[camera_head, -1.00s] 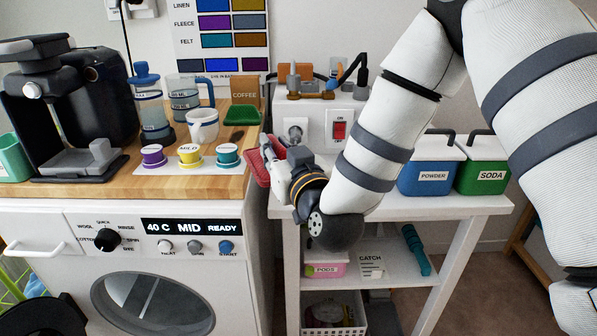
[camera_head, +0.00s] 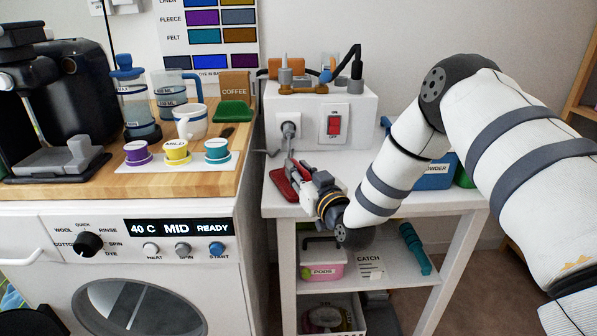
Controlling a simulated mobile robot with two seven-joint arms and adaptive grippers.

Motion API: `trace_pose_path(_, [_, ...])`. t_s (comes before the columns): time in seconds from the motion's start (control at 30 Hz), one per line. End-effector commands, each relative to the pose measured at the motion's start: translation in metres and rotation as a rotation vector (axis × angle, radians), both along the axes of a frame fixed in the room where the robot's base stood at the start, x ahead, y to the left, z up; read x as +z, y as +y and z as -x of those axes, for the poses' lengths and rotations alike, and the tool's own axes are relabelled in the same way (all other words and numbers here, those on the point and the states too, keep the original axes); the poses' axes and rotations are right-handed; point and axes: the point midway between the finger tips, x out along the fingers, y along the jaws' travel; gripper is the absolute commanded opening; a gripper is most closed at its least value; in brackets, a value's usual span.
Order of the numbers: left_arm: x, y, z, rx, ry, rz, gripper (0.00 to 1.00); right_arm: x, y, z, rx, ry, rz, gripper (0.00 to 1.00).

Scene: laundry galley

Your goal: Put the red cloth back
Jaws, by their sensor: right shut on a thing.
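The red cloth (camera_head: 284,186) shows as a flat red piece at the left end of the white side table, under and beside the fingers of my right gripper (camera_head: 291,164). My right arm comes in from the right, and its gripper is shut on the cloth. The fingers partly hide the cloth. I cannot tell whether the cloth touches the tabletop. My left gripper is not in view.
A white box with a red switch (camera_head: 334,124) and a plug stands just behind the gripper. The wooden counter (camera_head: 200,185) with cups and a coffee machine is to the left. Blue powder tub (camera_head: 434,174) stands right, partly behind my arm. The table's front middle is clear.

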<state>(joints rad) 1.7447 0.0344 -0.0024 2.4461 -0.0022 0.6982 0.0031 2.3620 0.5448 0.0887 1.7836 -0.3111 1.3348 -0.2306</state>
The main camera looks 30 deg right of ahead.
Motion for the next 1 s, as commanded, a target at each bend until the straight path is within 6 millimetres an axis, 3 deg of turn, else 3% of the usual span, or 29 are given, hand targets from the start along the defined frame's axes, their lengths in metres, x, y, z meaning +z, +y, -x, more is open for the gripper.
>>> trace_pose_path(0.13, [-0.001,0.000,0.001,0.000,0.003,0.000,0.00,-0.004,0.000,0.000,0.000,0.001,0.000,0.00])
trace_pose_path(0.17, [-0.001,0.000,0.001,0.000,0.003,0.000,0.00,-0.005,0.000,0.000,0.000,0.001,0.000,0.23])
trace_pose_path(0.23, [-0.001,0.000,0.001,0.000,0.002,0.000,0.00,-0.004,0.000,0.000,0.000,0.000,0.000,0.39])
trace_pose_path(0.27, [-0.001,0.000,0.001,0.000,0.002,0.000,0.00,-0.003,0.000,0.000,0.000,0.000,0.000,0.41])
trace_pose_path(0.63, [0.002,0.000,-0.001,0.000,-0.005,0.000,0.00,0.002,0.000,0.003,0.000,-0.001,-0.001,0.41])
trace_pose_path(1.0, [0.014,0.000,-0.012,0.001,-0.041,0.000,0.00,0.001,0.013,0.081,0.000,0.002,-0.001,0.41])
